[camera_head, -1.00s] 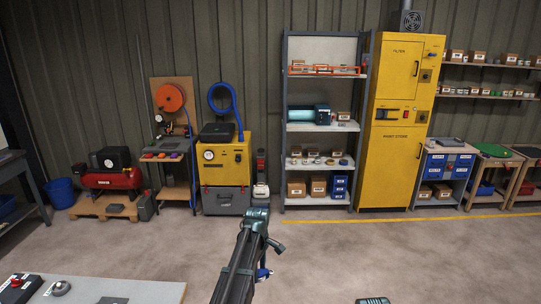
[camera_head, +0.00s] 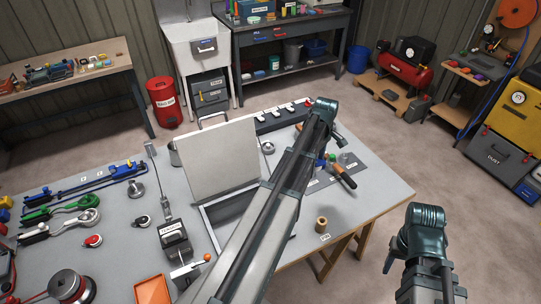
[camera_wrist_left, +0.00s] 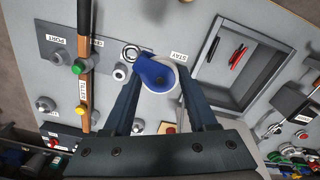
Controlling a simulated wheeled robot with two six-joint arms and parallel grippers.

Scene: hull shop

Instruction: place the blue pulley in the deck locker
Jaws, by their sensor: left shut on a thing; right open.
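The blue pulley (camera_wrist_left: 152,74), with a pale round side, is between the fingertips of my left gripper (camera_wrist_left: 160,88), which is shut on it. I cannot tell how far it is above the table. In the head view my left gripper (camera_head: 325,160) is at the table's right part, mostly behind its arm. The deck locker is the grey open box (camera_head: 211,226) with its pale lid (camera_head: 213,156) raised, left of my left arm. In the wrist view the locker (camera_wrist_left: 204,74) is right of the pulley, with red and black items inside. My right gripper (camera_head: 392,264) is beyond the table's right edge; its fingers are unclear.
The grey table (camera_head: 385,190) holds a wooden-handled tool (camera_head: 343,174) near my left gripper and a wooden spool (camera_head: 321,225) near the front edge. Blue and green clamps (camera_head: 85,203), a cleated block (camera_head: 175,244) and an orange tray (camera_head: 153,290) are to the left.

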